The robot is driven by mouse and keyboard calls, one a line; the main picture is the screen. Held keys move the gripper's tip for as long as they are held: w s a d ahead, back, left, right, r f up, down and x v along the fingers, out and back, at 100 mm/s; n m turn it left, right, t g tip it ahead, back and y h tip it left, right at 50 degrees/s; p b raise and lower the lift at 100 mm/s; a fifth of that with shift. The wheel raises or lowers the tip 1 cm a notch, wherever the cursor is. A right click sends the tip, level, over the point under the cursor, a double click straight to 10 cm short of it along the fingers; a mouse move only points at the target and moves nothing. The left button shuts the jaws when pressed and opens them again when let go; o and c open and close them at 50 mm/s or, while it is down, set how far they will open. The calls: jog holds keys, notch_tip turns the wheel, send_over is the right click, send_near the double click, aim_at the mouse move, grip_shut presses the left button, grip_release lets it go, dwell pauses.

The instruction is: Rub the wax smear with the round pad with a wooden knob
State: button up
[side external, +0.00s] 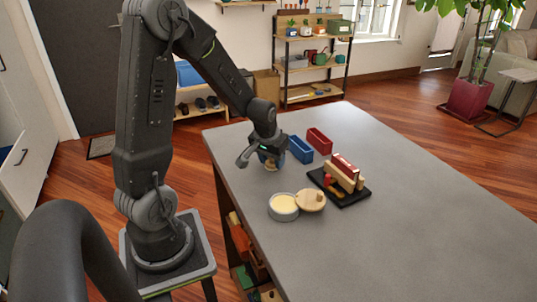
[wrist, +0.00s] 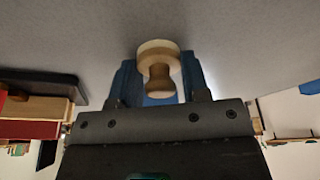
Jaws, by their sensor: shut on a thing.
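The round pad (wrist: 158,47) with its wooden knob (wrist: 159,82) is between the two blue fingers of my gripper (wrist: 159,60) in the wrist view. The gripper is shut on the knob, and the pale pad faces the grey tabletop. In the side view my gripper (side external: 270,156) is low over the far left part of the table, and the pad (side external: 271,167) shows partly beneath it. I cannot tell whether the pad touches the table. I cannot make out the wax smear in either view; the pad or gripper may hide it.
An open round tin (side external: 284,210) of pale wax and a wooden lid (side external: 311,201) sit nearer the camera. A black tray (side external: 352,198) with wooden and red pieces lies to the right. A blue bin (side external: 300,152) and a red bin (side external: 320,143) stand close behind. The right tabletop is clear.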

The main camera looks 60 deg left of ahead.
aim_at(277, 173)
jog(key=shift+d, duration=1.5)
notch_tip(277, 173, up, 8)
jog(key=shift+s+a+r, duration=0.1)
